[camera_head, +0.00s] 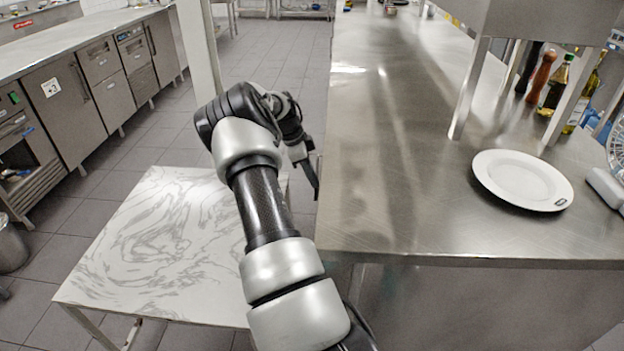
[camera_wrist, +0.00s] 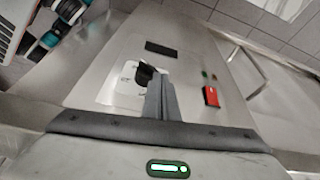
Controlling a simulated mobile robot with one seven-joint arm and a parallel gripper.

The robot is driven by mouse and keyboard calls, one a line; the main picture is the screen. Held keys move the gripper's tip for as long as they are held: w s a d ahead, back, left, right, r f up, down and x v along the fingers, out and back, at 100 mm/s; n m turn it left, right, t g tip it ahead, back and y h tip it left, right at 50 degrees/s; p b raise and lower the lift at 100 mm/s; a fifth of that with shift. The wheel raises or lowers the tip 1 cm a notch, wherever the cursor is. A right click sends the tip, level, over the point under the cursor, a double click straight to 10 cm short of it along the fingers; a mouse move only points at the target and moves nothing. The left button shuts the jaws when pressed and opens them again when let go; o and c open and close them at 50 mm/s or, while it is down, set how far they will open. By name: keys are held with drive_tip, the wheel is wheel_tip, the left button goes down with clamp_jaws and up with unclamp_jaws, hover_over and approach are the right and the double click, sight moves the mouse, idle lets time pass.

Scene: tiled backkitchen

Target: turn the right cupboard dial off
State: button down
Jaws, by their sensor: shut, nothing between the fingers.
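In the wrist view a black dial (camera_wrist: 145,74) sits on a pale square plate on a metal cupboard front (camera_wrist: 195,60). My gripper (camera_wrist: 162,84) is shut and empty, its fingers just beside the dial and overlapping its edge in the picture. I cannot tell whether they touch it. The dial's setting is too small to read. In the head view my gripper (camera_head: 315,182) is low beside the left side of the steel counter (camera_head: 385,190). The dial is hidden there.
Near the dial are a dark display (camera_wrist: 160,48), a red switch (camera_wrist: 211,96) and small lamps. A marble-patterned table (camera_head: 150,235) stands left of my arm. A white plate (camera_head: 522,178) lies on the counter.

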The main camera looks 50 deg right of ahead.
drive_tip(key=shift+w+d+f, duration=0.15)
drive_tip(key=shift+d+f, duration=0.05)
drive_tip(key=shift+d, duration=0.05)
drive_tip(key=shift+w+d+f+b, duration=0.5)
drive_tip(key=shift+d+f+b, duration=0.05)
drive_tip(key=shift+b, duration=0.15)
drive_tip(key=shift+a+f, duration=0.1)
idle(1.2)
